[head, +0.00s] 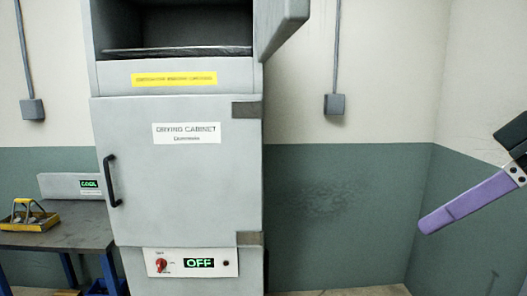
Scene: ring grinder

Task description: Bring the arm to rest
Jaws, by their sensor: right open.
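My right gripper (472,202) shows at the right edge, in front of the green and white wall. A long purple finger of it points down and to the left, and a dark part shows above. The rest of the gripper and arm is cut off by the frame edge. It is open, with nothing seen in it, and it is well apart from the cabinet. My left gripper is not in view.
A grey drying cabinet (180,185) stands left of centre. Its lower door is shut, its upper compartment is open, and its panel (191,263) reads OFF. A dark bench (75,226) at left holds a yellow tray (30,219). Space between cabinet and gripper is clear.

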